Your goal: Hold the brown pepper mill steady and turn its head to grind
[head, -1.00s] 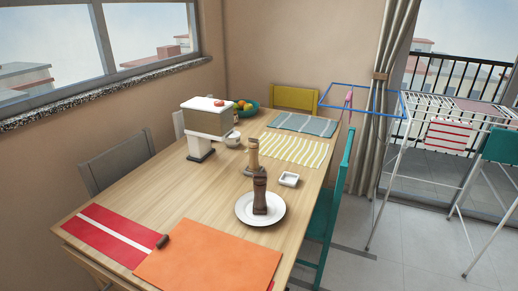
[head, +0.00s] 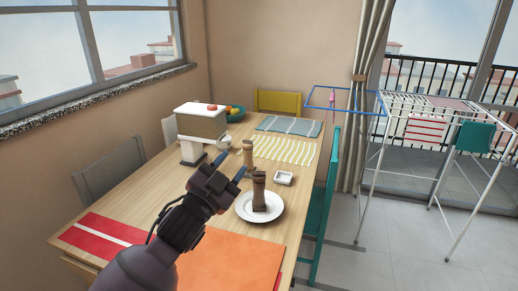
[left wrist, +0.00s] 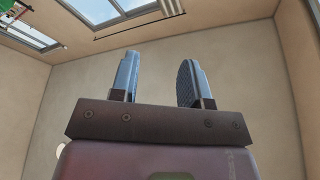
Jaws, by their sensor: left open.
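A dark brown pepper mill (head: 259,192) stands upright on a white plate (head: 270,214) on the table. A lighter tan mill (head: 248,155) stands behind it, its lower part hidden by my gripper. My left gripper (head: 228,165) is open and empty, raised over the table to the left of the brown mill and apart from it. In the left wrist view the two fingers (left wrist: 157,75) stand apart with only wall and window beyond. My right gripper is in neither view.
Placemats lie near and far on the table (head: 140,190). A teal chair (head: 321,220) stands along the right edge.

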